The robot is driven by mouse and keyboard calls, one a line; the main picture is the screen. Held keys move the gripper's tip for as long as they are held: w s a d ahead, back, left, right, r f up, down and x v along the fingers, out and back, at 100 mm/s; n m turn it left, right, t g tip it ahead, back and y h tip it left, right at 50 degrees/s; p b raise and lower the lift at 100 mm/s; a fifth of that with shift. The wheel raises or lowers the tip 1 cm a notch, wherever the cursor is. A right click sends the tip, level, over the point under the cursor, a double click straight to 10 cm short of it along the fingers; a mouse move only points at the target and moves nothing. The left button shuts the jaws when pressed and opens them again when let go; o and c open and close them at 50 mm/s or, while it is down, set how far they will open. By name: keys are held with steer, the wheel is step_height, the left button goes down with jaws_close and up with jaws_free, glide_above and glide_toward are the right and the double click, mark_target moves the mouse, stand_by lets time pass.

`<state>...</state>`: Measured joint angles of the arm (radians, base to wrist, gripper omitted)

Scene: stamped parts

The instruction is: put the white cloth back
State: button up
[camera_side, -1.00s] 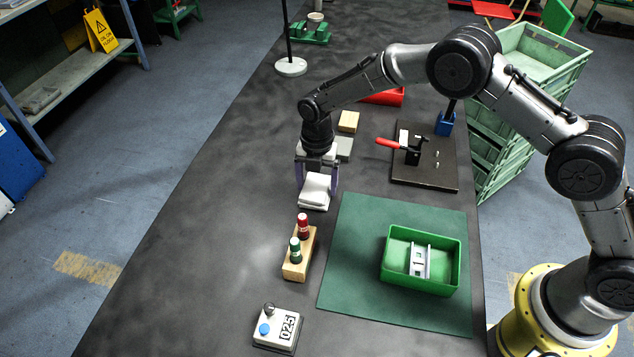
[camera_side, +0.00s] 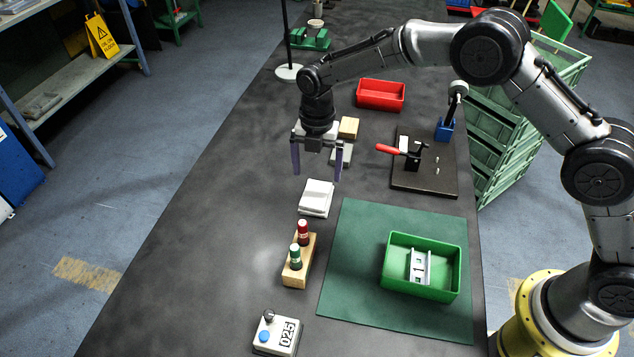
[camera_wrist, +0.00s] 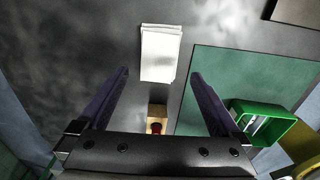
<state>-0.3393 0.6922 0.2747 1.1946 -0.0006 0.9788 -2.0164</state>
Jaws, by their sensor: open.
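The white cloth (camera_side: 316,196) lies folded on the dark bench, left of the green mat's upper corner. It also shows in the wrist view (camera_wrist: 160,53), ahead of the fingers. It looks like a flat stack, and I cannot tell whether there is a separate base under it. My gripper (camera_side: 317,172) is open and empty, above the cloth and apart from it. Its two purple fingers also show in the wrist view (camera_wrist: 160,78), spread wide.
A wooden block with red and green pegs (camera_side: 298,262) stands just in front of the cloth. A green bin (camera_side: 452,291) holding a metal part sits on the green mat (camera_side: 350,240). A toggle clamp plate (camera_side: 425,188) and red bin (camera_side: 380,106) are behind. The left bench is clear.

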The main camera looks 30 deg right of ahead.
steer(key=s+d+r+m+t, duration=0.1)
steer(key=s+d+r+m, duration=0.2)
steer(key=r, duration=0.5)
steer(key=s+d+r+m, duration=0.3)
steer(key=r, duration=0.5)
steer(key=s+d+r+m+t, duration=0.2)
steer(key=s+d+r+m, duration=0.45)
steer(key=s, duration=0.25)
steer(key=s+d+f+m+t, duration=0.1)
steer(key=s+d+m, duration=0.1)
steer(key=s+m, duration=0.5)
steer(key=s+d+f+m+t, duration=0.1)
steer(key=s+d+m, duration=0.2)
steer(key=s+m, duration=0.4)
steer(key=s, duration=0.6)
steer(key=shift+d+t, duration=0.3)
steer(key=shift+m, duration=0.25)
